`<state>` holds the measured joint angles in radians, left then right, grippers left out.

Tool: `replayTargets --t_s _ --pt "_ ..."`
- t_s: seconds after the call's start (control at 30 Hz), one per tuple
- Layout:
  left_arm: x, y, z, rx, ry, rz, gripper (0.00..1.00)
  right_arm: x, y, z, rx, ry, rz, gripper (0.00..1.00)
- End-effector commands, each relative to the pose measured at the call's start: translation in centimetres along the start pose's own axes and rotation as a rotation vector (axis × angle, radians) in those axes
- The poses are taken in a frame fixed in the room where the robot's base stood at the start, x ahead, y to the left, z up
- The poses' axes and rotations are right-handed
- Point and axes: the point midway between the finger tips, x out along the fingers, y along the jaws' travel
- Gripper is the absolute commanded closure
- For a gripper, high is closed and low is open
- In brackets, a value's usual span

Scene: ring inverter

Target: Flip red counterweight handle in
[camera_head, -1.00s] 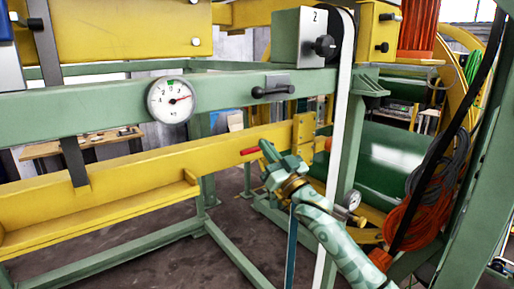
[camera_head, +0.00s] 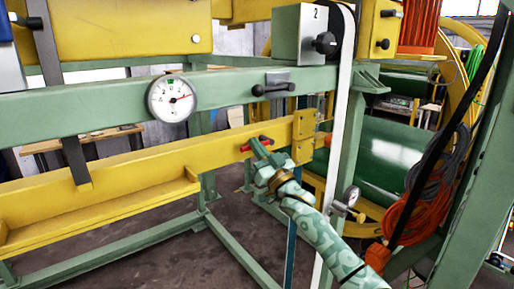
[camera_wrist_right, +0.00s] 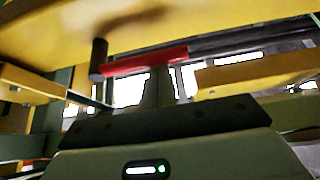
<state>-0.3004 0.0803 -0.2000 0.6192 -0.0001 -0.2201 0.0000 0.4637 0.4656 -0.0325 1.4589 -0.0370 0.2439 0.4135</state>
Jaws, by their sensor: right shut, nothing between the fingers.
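The red counterweight handle (camera_head: 246,149) is a short red bar at the front of the yellow beam, near the beam's right end. In the head view my right gripper (camera_head: 257,147) is shut and empty right at the handle, covering part of it, with red showing on both sides of the fingers. I cannot tell from the head view whether they touch. In the right wrist view the red handle (camera_wrist_right: 145,62) lies across the picture under the yellow beam, with a dark post (camera_wrist_right: 98,60) at its left end. My left gripper is not in view.
The yellow beam (camera_head: 120,182) runs across the green frame. A round gauge (camera_head: 172,98) and a black lever (camera_head: 272,85) sit on the green rail above. A grey box (camera_head: 300,40) marked 2 and a white vertical belt (camera_head: 343,100) stand at the right.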

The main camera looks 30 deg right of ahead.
Motion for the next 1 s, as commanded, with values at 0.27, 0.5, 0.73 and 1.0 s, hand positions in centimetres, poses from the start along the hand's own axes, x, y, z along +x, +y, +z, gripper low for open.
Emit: replayTargets --t_s 0.27,0.5,0.73,1.0 --pt "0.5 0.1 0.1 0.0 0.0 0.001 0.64 -0.2 -0.1 0.4 -0.045 0.0 -0.027 1.0" --pt "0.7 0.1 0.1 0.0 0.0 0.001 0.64 -0.3 0.0 0.6 -0.075 -0.001 -0.044 1.0" --pt "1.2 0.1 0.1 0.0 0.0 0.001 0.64 -0.6 -0.1 1.1 -0.129 -0.001 -0.075 1.0" --pt "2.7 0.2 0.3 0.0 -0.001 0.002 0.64 -1.3 0.1 2.3 -0.288 -0.003 -0.168 1.0"
